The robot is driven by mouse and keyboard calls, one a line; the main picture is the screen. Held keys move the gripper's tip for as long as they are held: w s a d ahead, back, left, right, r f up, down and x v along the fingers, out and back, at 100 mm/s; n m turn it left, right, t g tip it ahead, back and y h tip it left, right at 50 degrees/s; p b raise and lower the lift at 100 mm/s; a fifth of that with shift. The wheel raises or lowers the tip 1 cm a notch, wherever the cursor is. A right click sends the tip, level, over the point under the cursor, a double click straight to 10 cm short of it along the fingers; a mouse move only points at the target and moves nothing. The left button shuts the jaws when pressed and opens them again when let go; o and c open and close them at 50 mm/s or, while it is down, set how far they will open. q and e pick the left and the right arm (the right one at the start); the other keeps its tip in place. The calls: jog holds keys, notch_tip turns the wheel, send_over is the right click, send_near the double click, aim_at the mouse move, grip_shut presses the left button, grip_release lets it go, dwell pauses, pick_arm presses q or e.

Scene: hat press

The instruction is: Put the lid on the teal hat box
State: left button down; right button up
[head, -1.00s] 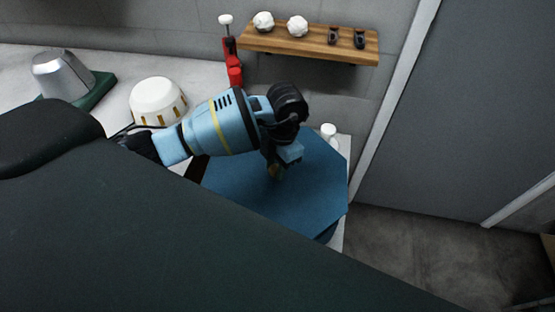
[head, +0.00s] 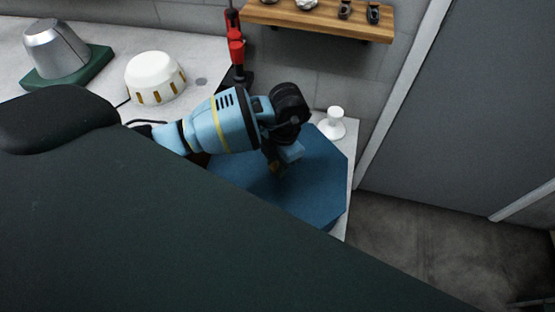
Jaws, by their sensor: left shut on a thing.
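The teal lid (head: 312,165) is a flat blue-teal panel with cut corners, at the centre right of the head view, over the end of the white counter. My left gripper (head: 275,165) is shut at the lid's upper face, and I take it to hold the lid there. My left arm and wrist hide the lid's left part, and my dark body hides its near part. A hat box under the lid cannot be made out clearly. My right gripper is not in view.
A white knob-shaped stand (head: 333,125) is just behind the lid. A white slotted dome (head: 155,77), a silver form on a green base (head: 57,50) and a red-handled tool (head: 236,45) stand on the counter. A wooden shelf (head: 320,20) hangs above. Open floor lies right.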

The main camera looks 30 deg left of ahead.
pick_arm(q)
jog(key=shift+f, duration=0.25)
dwell(0.5)
jog(key=c, duration=1)
grip_release()
jog(key=shift+w+r, duration=0.1)
jog(key=shift+r, duration=0.2)
jog(key=r, duration=0.4)
jog(key=w+r, duration=0.1)
jog(key=r, duration=0.2)
jog(key=shift+d+r, duration=0.1)
jog(key=shift+d, duration=0.15)
jog(key=shift+s, duration=0.15)
